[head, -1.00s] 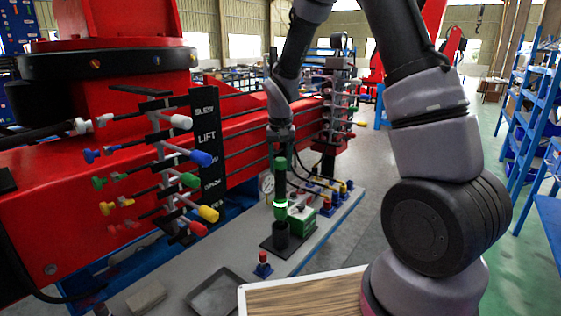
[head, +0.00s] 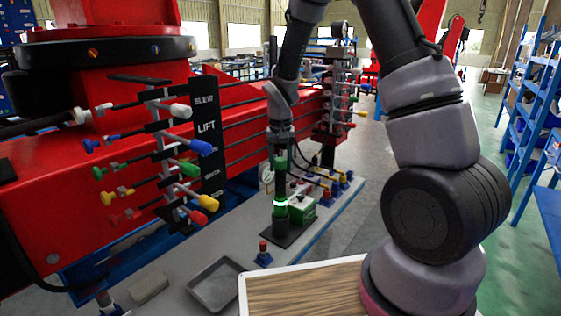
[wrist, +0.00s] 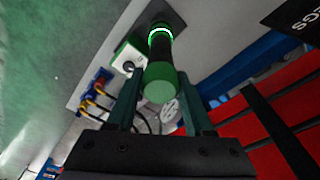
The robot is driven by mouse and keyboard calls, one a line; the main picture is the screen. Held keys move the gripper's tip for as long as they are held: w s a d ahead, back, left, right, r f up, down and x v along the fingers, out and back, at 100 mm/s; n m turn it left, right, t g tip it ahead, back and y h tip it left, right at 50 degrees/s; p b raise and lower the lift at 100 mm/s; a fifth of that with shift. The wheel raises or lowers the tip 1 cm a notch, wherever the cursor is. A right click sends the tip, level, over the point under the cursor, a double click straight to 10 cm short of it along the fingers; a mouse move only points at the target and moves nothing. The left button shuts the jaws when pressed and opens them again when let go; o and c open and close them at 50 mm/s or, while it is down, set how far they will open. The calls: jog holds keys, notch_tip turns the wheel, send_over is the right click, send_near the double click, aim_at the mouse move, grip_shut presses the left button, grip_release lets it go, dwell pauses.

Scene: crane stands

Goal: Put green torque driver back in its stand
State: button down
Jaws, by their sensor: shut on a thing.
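The green torque driver (head: 281,184) is upright, with a green cap, a dark shaft and a glowing ring low down. My gripper (head: 281,151) is shut on its upper end from above. In the wrist view the round green cap (wrist: 160,84) shows between the fingers, with the shaft running away from them.
A green-and-white box (head: 302,209) stands close right of the stand. A small red-topped blue item (head: 263,254) is in front, and a grey tray (head: 216,286) lies front left. Several blue-based items (head: 338,186) stand behind right.

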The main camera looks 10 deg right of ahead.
aim_at(281, 172)
jog(key=shift+f, duration=1.6)
jog(key=shift+c, duration=1)
grip_release()
jog(key=shift+r, duration=0.1)
jog(key=shift+s+r, duration=0.15)
jog(key=shift+r, duration=1.05)
jog(key=shift+s+r, duration=0.15)
jog(key=shift+r, duration=1.05)
notch_tip(281, 172, up, 11)
jog(key=s, duration=0.1)
jog(key=s+d+r+m+t+y, duration=0.1)
jog(key=s+d+r+t, duration=0.2)
jog(key=s+r, duration=0.5)
jog(key=s+d+r+m+t+y, duration=0.1)
jog(key=s+d+r, duration=0.5)
jog(key=s, duration=0.8)
notch_tip(281, 172, up, 3)
jog(key=shift+d+f+t, duration=0.1)
jog(key=shift+d+t, duration=0.2)
jog(key=shift+t, duration=0.6)
